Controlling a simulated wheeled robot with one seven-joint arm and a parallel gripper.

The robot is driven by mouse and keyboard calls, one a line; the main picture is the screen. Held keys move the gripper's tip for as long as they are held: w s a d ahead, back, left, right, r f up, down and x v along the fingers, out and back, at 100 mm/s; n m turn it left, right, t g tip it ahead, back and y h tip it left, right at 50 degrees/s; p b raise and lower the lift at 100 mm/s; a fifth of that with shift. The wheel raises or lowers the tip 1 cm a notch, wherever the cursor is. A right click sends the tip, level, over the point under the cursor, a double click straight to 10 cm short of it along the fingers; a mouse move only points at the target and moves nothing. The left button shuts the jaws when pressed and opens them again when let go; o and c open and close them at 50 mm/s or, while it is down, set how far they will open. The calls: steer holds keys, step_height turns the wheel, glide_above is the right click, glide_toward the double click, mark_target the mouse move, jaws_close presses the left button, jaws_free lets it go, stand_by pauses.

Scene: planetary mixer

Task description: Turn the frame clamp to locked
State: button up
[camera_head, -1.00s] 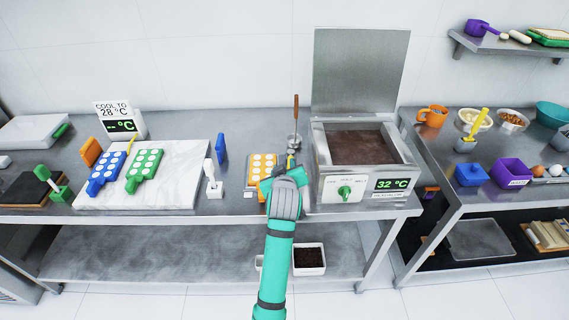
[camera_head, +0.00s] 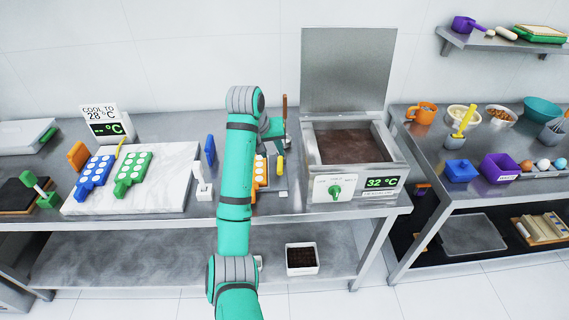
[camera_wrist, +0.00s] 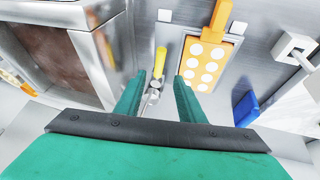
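The frame clamp looks like a yellow-handled lever (camera_head: 281,165) beside the right edge of an orange mould (camera_head: 261,172) with white round cavities. In the wrist view the yellow handle (camera_wrist: 160,62) points away from a small silver pivot (camera_wrist: 153,89), left of the orange mould (camera_wrist: 207,60). My gripper (camera_wrist: 158,92) is open, with its two green fingers apart. In that view the lever shows in the gap between the fingers, and no contact is visible. In the head view my gripper (camera_head: 273,128) is behind the lever, partly hidden by my arm.
A melting tank (camera_head: 348,150) with raised lid and a 32 °C display stands close on the right. A white holder (camera_head: 203,183), a blue scraper (camera_head: 210,150) and a marble slab (camera_head: 150,195) with blue and green moulds are left. A brown-handled tool stands behind.

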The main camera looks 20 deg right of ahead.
mark_target(279, 165)
steer(key=x, duration=1)
steer(key=shift+d+f, duration=0.15)
steer(key=shift+f, duration=0.15)
jaws_close()
